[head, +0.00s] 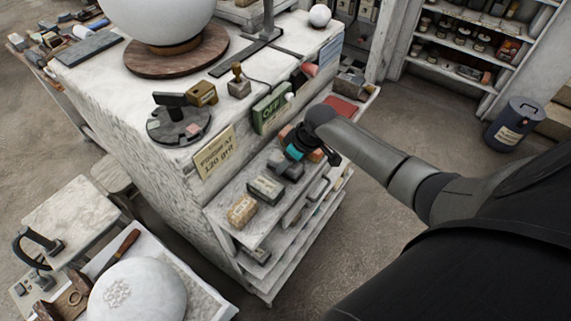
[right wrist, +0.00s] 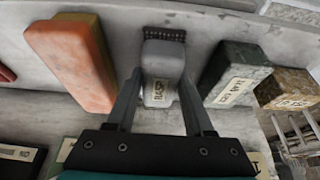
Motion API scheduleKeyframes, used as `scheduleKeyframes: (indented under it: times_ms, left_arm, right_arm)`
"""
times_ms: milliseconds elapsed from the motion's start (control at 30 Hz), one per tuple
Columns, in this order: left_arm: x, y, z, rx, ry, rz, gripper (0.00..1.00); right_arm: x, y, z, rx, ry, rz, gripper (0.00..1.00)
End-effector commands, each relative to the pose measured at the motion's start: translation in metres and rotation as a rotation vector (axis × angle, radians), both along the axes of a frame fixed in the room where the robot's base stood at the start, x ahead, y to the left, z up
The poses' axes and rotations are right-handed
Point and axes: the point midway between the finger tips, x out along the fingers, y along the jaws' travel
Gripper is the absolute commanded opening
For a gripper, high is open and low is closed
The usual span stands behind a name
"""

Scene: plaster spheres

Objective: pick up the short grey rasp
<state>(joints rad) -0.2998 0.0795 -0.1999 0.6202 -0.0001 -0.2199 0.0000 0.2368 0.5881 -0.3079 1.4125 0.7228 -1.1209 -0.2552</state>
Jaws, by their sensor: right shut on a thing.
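The short grey rasp (right wrist: 162,62) stands out in the middle of the right wrist view, a pale grey block with a label and a dark toothed end. It also shows in the head view (head: 289,168) as a grey block on the upper shelf, partly hidden by my gripper. My right gripper (right wrist: 160,92) has its two fingers on either side of the rasp and is shut on it. In the head view my right gripper (head: 298,154) is over the shelf. I cannot tell whether the rasp is clear of the shelf. My left gripper is not in view.
An orange block (right wrist: 75,62) lies left of the rasp in the wrist view. A dark labelled block (right wrist: 236,75) and a tan block (right wrist: 287,88) lie to its right.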

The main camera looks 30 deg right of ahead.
Motion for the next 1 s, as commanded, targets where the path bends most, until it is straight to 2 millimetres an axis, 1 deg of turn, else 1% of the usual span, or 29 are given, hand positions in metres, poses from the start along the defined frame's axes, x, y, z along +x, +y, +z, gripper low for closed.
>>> scheduleKeyframes:
  times_ms: [400, 567, 667, 767, 867, 1000]
  left_arm:
    - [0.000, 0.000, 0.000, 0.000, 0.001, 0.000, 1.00]
    - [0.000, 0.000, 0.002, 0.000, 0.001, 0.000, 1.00]
    - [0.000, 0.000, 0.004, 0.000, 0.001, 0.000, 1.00]
    - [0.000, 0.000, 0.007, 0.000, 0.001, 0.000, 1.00]
    - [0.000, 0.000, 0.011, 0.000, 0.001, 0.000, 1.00]
    - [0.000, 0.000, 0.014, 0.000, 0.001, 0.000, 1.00]
  right_arm:
    - [0.001, 0.000, 0.002, 0.000, -0.003, 0.000, 0.00]
    - [0.001, -0.001, 0.010, 0.000, -0.004, -0.001, 0.00]
    - [0.002, 0.000, 0.022, 0.000, -0.007, 0.001, 0.00]
    - [0.002, -0.001, 0.042, -0.001, -0.008, 0.001, 0.00]
    - [0.002, -0.001, 0.069, -0.003, -0.010, 0.001, 0.00]
    - [0.002, -0.001, 0.112, -0.002, -0.011, 0.002, 0.00]
